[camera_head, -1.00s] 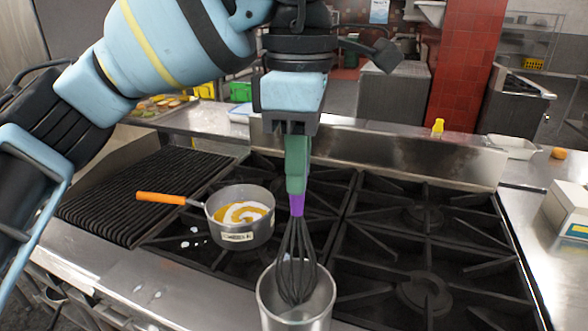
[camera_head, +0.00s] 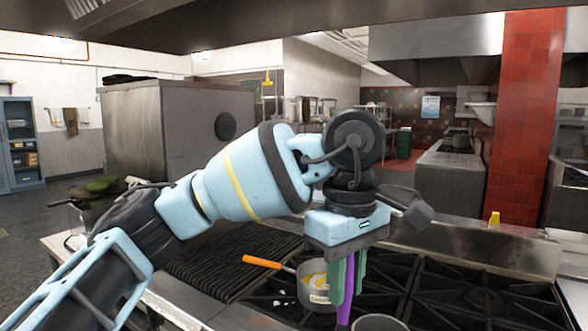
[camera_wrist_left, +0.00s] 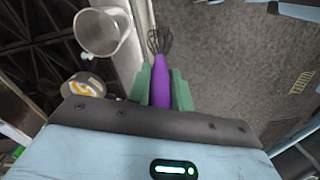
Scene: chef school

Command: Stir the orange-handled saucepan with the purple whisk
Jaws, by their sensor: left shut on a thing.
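My left gripper (camera_head: 348,295) has green fingers and is shut on the purple handle of the whisk (camera_head: 344,308). In the left wrist view the whisk (camera_wrist_left: 161,88) points away from the gripper, and its dark wire head is outside the metal pot. The orange-handled saucepan (camera_head: 307,292) sits on the stove just behind and left of the gripper, partly hidden by the fingers. It also shows in the left wrist view (camera_wrist_left: 74,94), with yellow and white contents. The whisk's wire head is below the head view's edge. My right gripper is not in view.
The open metal pot (camera_head: 380,323) stands at the bottom edge, right of the whisk; it also shows in the left wrist view (camera_wrist_left: 110,22). A ribbed grill (camera_head: 225,265) lies left of the burners (camera_head: 485,302).

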